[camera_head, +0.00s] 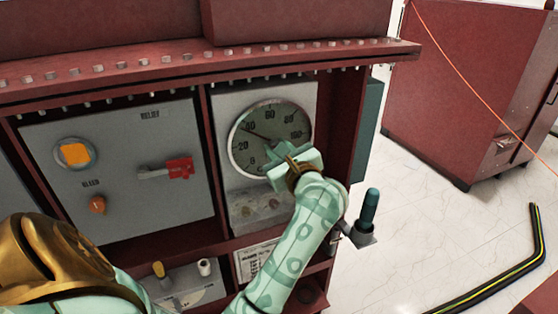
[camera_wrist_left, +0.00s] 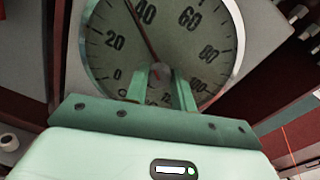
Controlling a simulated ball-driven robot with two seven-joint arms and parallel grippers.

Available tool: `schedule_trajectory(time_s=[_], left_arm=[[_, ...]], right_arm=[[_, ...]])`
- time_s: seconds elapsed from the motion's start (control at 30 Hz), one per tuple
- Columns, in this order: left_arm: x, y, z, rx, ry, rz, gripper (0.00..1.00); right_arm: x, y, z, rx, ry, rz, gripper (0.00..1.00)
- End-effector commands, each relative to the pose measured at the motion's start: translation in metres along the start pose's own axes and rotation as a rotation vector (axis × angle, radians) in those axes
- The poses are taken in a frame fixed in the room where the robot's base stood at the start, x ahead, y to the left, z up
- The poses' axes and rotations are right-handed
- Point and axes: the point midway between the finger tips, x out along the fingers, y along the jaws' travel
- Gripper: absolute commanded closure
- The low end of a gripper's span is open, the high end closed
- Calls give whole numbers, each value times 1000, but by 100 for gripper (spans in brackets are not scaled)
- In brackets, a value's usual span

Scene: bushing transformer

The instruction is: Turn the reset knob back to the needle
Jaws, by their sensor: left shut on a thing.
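The round gauge (camera_head: 238,150) has a pale dial with numbers from 0 up past 80 and sits in the grey panel right of the divider. Its dark red needle (camera_head: 258,134) points close to 40; the wrist view also shows this needle (camera_wrist_left: 139,30). The reset knob (camera_wrist_left: 160,72) is at the dial's centre, mostly hidden by the fingers, so its pointing direction cannot be told. My left gripper (camera_head: 283,156) is at the dial's lower middle, and in the wrist view its two fingers (camera_wrist_left: 160,86) are shut on the knob. My right gripper is out of view.
Left of the gauge is a grey panel with an orange square button (camera_head: 75,154), a red-handled lever (camera_head: 178,168) and an orange bleed knob (camera_head: 97,205). A dark teal handle (camera_head: 370,206) stands right of my forearm. A red cabinet (camera_head: 460,90) stands behind, over open floor.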

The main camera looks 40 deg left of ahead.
Motion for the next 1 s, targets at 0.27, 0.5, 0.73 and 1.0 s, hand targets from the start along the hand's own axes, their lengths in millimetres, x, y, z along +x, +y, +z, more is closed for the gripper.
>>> schedule_trajectory(time_s=[0.27, 0.5, 0.73, 1.0], left_arm=[[0, 1, -1, -57, 4, 1, 98], [0, 0, 0, -60, 4, 1, 98], [0, 0, 0, -60, 4, 1, 53], [0, 0, 0, -59, 3, 0, 53]], right_arm=[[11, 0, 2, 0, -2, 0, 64], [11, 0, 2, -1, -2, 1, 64], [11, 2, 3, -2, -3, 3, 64], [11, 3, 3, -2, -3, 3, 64]])
